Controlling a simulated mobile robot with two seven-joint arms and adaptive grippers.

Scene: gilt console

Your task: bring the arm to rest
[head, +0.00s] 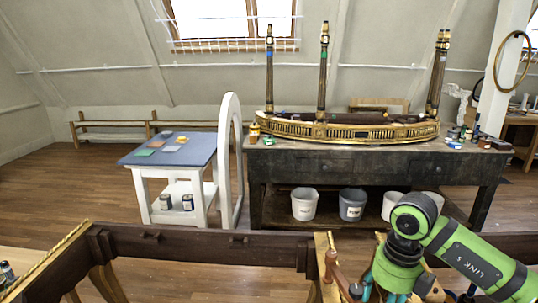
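My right arm comes in from the lower right, with green links and a dark joint ring. Its wrist points down over the near dark wooden frame with gilt edges (205,245). My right gripper (384,289) is mostly hidden below the wrist at the bottom edge, where small teal parts show. I cannot tell whether it is open or holds anything. My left gripper is not in view.
A dark workbench (300,170) at the back bears a gilt curved console piece (345,132) with upright legs. Several buckets (352,205) stand beneath. A white table with a blue-grey top (140,161) stands left of it. Wooden floor between is clear.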

